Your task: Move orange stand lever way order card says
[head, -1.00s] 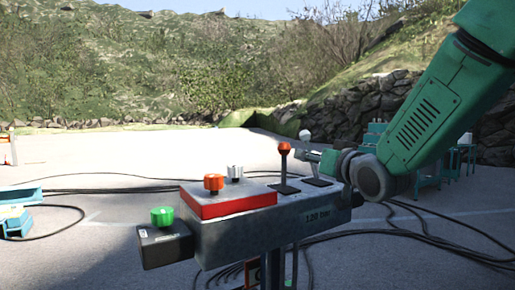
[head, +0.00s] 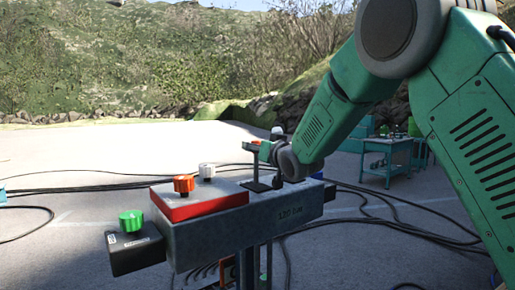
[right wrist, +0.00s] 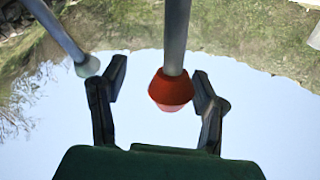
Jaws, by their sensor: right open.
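The orange-knobbed lever stands on the grey control stand (head: 290,213); in the head view my right gripper (head: 255,147) is at its top and hides most of the knob. In the right wrist view the orange knob (right wrist: 171,90) on its grey rod lies between the two spread fingers of my right gripper (right wrist: 160,80). The right finger is close to the knob, the left one farther off; I cannot tell whether either touches. A white-knobbed lever (head: 277,131) stands just behind; it shows at the left in the wrist view (right wrist: 87,67). No order card is readable. My left gripper is out of view.
Cables lie on the ground. A teal table (head: 388,155) stands behind at right.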

